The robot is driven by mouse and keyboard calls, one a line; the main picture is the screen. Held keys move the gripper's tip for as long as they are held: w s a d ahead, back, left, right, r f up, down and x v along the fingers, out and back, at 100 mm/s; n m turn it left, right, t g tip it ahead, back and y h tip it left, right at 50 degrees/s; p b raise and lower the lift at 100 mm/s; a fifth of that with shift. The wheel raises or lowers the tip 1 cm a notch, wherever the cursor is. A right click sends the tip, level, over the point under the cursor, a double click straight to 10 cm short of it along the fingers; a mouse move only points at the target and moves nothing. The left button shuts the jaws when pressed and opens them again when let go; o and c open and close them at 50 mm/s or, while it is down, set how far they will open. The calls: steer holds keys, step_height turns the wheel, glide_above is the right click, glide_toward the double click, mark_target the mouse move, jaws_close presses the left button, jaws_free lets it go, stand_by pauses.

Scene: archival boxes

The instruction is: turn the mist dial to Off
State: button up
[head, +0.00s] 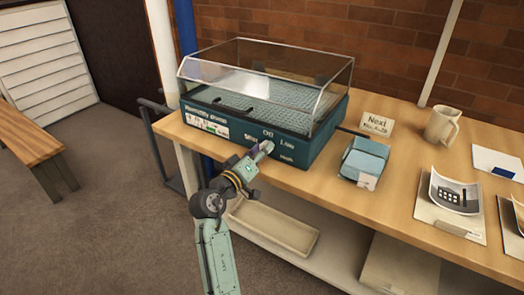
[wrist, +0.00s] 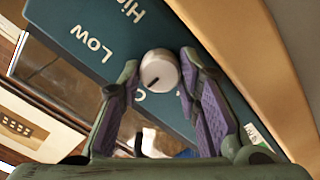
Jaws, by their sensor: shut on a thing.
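The mist dial (wrist: 160,66) is a round white knob on the teal front panel of the humidity chamber (head: 300,148). In the wrist view my gripper (wrist: 160,72) has its two purple-padded fingers on either side of the dial, shut on it. A short dark mark on the dial points toward the lower left of that picture, near a partly hidden letter. The words Low and High show on the panel beside the dial.
The chamber has a clear lid (head: 270,75) and stands on a wooden table (head: 405,185). To its right are a blue box (head: 364,158), a small card sign (head: 377,123), a mug (head: 442,125) and papers with photographs. A shelf below holds a tray (head: 272,228).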

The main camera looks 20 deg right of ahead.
steer(key=o, duration=1.1)
steer(key=shift+o, duration=0.2)
steer(key=shift+f, duration=0.1)
